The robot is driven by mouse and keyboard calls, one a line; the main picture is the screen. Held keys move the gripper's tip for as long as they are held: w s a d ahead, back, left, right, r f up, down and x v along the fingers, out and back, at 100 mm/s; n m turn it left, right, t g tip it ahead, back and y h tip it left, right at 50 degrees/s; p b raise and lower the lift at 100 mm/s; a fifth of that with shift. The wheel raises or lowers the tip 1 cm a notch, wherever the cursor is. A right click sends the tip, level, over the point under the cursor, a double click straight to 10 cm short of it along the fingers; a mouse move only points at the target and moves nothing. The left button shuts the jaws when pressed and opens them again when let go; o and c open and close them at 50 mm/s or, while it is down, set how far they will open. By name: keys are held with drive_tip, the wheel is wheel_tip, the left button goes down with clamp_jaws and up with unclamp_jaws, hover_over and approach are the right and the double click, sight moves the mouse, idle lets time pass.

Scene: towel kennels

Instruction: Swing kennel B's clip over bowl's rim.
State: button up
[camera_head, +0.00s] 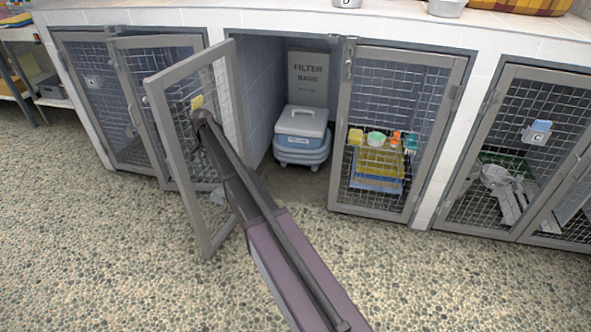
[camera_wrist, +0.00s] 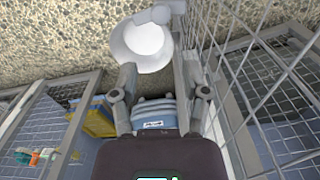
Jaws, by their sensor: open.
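The middle kennel's left mesh door (camera_head: 207,225) stands swung open toward me, with a yellow tag (camera_head: 197,102) whose letter I cannot read. In the wrist view a white bowl (camera_wrist: 143,42) sits beside the door mesh (camera_wrist: 270,75), beyond my fingertips. A small grey piece (camera_wrist: 160,14) at the bowl's far rim looks like the clip; I cannot tell whether it is over the rim. My gripper (camera_wrist: 156,70) is open and empty, its right finger close to the mesh. In the head view my arm hides the gripper; a pale patch (camera_head: 218,196) behind the door may be the bowl.
Inside the open kennel stand stacked blue-grey boxes (camera_head: 301,133) and a filter bag (camera_head: 308,79). The right mesh door (camera_head: 390,130) is shut before yellow and blue trays. A shut kennel with a blue C tag (camera_head: 537,132) stands right. The pebbled floor in front is clear.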

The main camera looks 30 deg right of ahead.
drive_tip(key=s+d+f+n+t+h+b, duration=0.1)
drive_tip(key=s+d+n+h+b, duration=0.4)
drive_tip(key=d, duration=0.8)
drive_tip(key=s+d+f+n+t+h+b, duration=0.2)
drive_tip(key=s+d+f+n+h+b, duration=0.1)
drive_tip(key=s+d+n, duration=0.7)
drive_tip(key=shift+s+d+n+t+h+b, duration=0.25)
drive_tip(key=shift+d+n+h+b, duration=0.65)
drive_tip(key=shift+d+n+b, duration=0.65)
drive_tip(key=shift+d+m, duration=0.25)
drive_tip(key=shift+m, duration=0.1)
drive_tip(key=s+a+r+m+g+y+p, duration=0.1)
drive_tip(key=s+a+y+p, duration=0.4)
drive_tip(key=s+a, duration=0.5)
drive_tip(key=s+a+r+m+g+y+p, duration=0.2)
drive_tip(key=s+a+m+y+p, duration=0.2)
drive_tip(key=s+a, duration=0.6)
drive_tip(key=a+m+p, duration=0.2)
drive_tip(key=a, duration=0.4)
drive_tip(key=shift+s+r+y, duration=0.15)
drive_tip(key=shift+r+y, duration=0.25)
drive_tip(key=shift+s+d+g, duration=0.1)
drive_tip(key=shift+g, duration=0.15)
